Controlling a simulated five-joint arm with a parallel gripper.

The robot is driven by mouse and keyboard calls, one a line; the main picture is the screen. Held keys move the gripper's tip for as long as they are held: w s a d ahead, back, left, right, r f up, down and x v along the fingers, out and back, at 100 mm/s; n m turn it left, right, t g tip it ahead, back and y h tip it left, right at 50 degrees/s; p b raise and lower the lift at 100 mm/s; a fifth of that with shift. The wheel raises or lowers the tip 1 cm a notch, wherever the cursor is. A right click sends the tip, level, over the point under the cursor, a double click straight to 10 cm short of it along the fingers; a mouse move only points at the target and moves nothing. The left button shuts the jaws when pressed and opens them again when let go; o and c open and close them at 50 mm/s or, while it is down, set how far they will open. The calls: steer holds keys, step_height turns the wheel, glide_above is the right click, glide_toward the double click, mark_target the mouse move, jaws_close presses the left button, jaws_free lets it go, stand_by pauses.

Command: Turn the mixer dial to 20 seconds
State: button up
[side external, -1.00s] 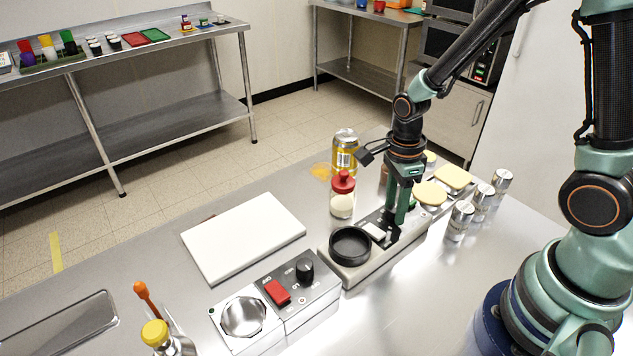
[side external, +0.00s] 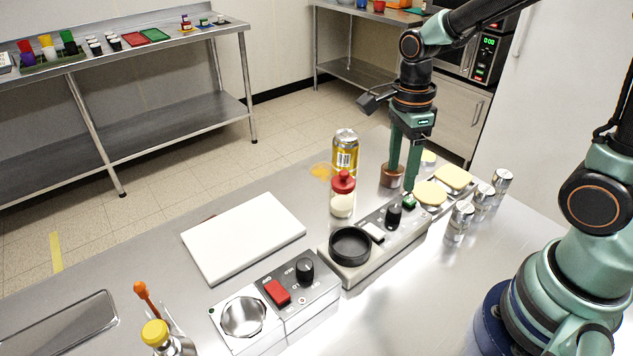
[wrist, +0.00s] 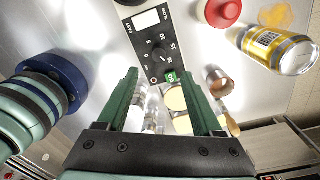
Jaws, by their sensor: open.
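The mixer (side external: 352,277) is a grey base with a black round cup holder, a white switch and a black dial (side external: 393,215). In the wrist view the dial (wrist: 160,55) sits on a dark panel with printed numbers around it. I cannot read its exact setting. A green button (side external: 409,201) is beside the dial. My gripper (side external: 402,182) points down, open and empty, above the green button end of the mixer, clear of the dial. In the wrist view my gripper (wrist: 158,75) has its two green fingers apart, with the green button showing between them.
A second device (side external: 275,300) with a red switch and black knob stands at the left. A red-capped jar (side external: 342,195), yellow can (side external: 345,153) and brown cup (side external: 392,176) are behind the mixer. Metal shakers (side external: 461,216) stand at right. A white board (side external: 243,237) lies left.

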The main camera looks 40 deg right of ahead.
steer(key=shift+r, duration=1.35)
step_height(320, 180, up, 8)
steer(key=s+n+t, duration=0.3)
steer(key=n+t, duration=0.3)
steer(key=n, duration=1.6)
steer(key=shift+r+n, duration=0.2)
steer(key=shift+n, duration=0.2)
steer(key=shift+w+a, duration=0.1)
